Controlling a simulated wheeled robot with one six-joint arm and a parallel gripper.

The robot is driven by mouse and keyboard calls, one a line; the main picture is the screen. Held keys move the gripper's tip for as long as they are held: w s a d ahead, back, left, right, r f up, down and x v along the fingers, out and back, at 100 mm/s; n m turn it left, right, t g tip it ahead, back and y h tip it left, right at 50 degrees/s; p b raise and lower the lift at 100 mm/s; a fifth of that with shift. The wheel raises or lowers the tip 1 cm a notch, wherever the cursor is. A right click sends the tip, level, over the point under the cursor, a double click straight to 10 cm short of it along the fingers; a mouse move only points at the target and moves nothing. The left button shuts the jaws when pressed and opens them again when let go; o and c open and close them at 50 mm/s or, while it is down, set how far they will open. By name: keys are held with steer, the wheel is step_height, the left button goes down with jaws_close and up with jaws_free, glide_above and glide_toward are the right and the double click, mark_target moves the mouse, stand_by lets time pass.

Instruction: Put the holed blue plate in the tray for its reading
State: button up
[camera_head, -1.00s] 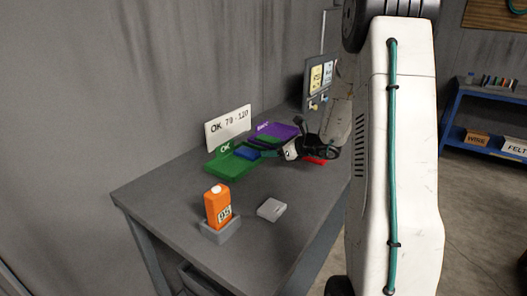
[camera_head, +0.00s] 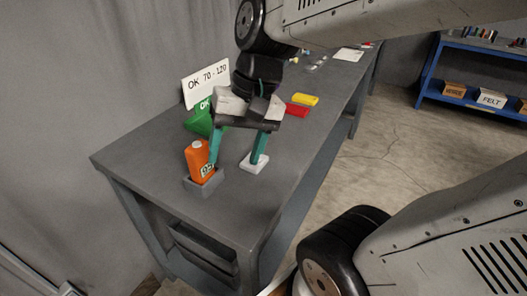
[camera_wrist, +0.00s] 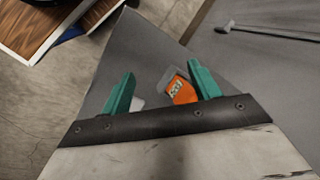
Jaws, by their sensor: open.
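The green OK tray (camera_head: 199,121) is mostly hidden behind my gripper. No blue plate shows now.
A sign reading OK 70-120 (camera_head: 206,84) stands against the wall behind the green tray. A red piece (camera_head: 297,110) and a yellow piece (camera_head: 306,99) lie to the right of my gripper. A blue shelf (camera_head: 470,98) stands across the floor. The bench's near right is clear.

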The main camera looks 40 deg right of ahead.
steer(key=s+d+n+h, duration=0.3)
steer(key=s+n, duration=0.1)
steer(key=s, duration=0.2)
steer(key=shift+r+t, duration=0.15)
steer(key=shift+t, duration=0.15)
stand_by(1.6)
